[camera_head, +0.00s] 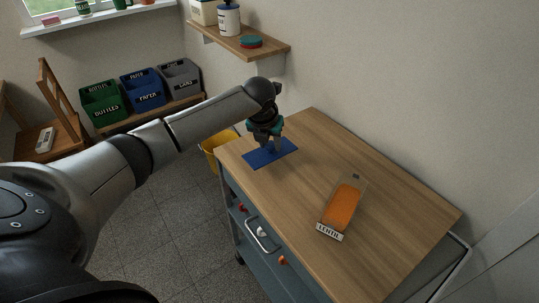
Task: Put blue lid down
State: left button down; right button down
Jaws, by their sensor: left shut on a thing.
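The blue lid (283,154) is a flat blue rectangle at the far left corner of the wooden cabinet top (385,210). My left gripper (271,147) points down at the middle of the lid and is shut on it. The fingertips are small in the view and partly hide the grip. The lid lies flat and close to the wood; I cannot tell whether it touches. My right gripper is not in view.
A clear box of orange lentils (341,205) lies on the cabinet top. A shelf (262,53) with containers hangs above. A yellow bucket (211,146) stands beyond the cabinet's left edge. Sorting bins (143,92) stand at the back left. The middle of the top is clear.

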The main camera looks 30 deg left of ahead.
aim_at(268, 150)
pick_arm(q)
notch_tip(268, 150, down, 4)
jog(key=shift+f+b, duration=0.1)
jog(key=shift+b, duration=0.35)
jog(key=shift+c, duration=2.4)
grip_release()
jog(key=shift+r, duration=0.2)
jog(key=p+v, duration=0.3)
jog(key=v, duration=0.7)
jog(key=shift+r, duration=0.25)
jog(key=shift+s+d+r, duration=0.15)
jog(key=shift+s+r, duration=0.2)
jog(key=shift+r, duration=0.3)
